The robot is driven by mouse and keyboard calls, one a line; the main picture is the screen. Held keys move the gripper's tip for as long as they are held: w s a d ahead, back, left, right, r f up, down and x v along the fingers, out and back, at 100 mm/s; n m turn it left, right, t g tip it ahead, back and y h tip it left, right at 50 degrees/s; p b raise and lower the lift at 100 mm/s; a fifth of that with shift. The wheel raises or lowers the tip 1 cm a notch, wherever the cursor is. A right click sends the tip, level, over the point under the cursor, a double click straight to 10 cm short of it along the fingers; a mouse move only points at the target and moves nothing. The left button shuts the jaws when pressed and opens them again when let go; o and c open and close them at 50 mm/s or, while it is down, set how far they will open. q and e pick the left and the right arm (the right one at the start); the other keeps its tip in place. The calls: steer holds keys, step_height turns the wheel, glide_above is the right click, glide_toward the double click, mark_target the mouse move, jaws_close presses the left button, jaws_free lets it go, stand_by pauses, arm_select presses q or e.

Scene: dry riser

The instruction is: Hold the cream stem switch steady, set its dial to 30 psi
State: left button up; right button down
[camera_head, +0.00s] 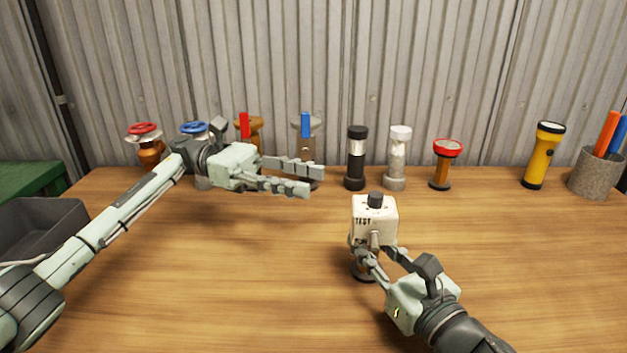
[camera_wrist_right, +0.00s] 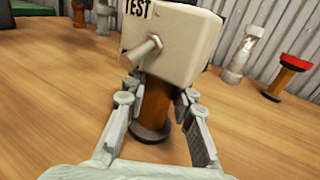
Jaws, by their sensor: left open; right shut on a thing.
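The cream stem switch (camera_head: 375,222) stands upright on the table in front of me, with a black dial (camera_head: 375,199) on top and a "TEST" label on its box. In the right wrist view the cream box (camera_wrist_right: 170,45) sits on a brown stem (camera_wrist_right: 154,105) with a dark round base. My right gripper (camera_head: 372,262) is shut on the stem below the box; its fingers (camera_wrist_right: 160,110) lie on both sides of it. My left gripper (camera_head: 318,180) is open and empty, up and left of the switch, apart from the dial. The dial's setting is too small to read.
Along the back stand several valves, including a red-wheeled one (camera_head: 143,130), a black cylinder (camera_head: 356,160), a clear-and-white cylinder (camera_head: 398,160), a red-topped post (camera_head: 446,155) and a yellow flashlight (camera_head: 543,157). A grey pen cup (camera_head: 593,175) is far right, a dark bin (camera_head: 40,225) left. The mid-table (camera_head: 240,270) is clear.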

steer(key=c, duration=1.2)
jaws_free()
